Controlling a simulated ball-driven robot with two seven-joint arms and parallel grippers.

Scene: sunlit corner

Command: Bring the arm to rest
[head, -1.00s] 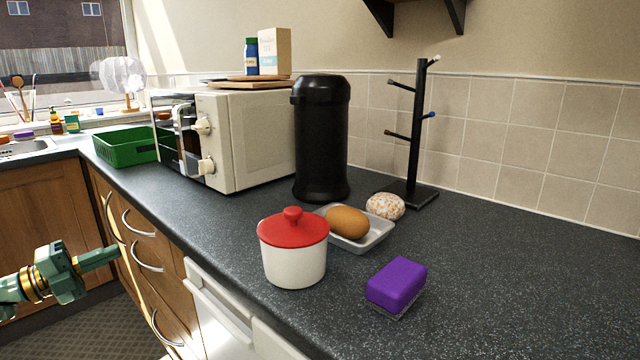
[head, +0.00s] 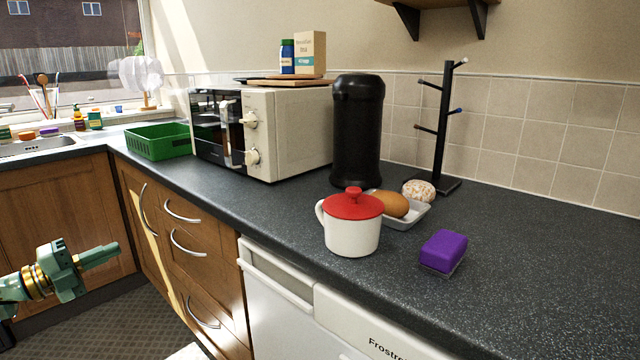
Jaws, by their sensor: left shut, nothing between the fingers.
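My left gripper (head: 101,255) is at the lower left of the head view, in front of the wooden drawer fronts and below the worktop level. Its fingers are together and hold nothing. It is apart from everything on the counter. My right gripper is not in view.
The dark worktop (head: 540,250) bears a white pot with a red lid (head: 352,236), a purple sponge (head: 444,251), a grey tray (head: 408,222) with a brown item, a black flask (head: 357,130), a microwave (head: 290,130), a mug tree (head: 443,125) and a green basket (head: 158,142). Floor shows below my gripper.

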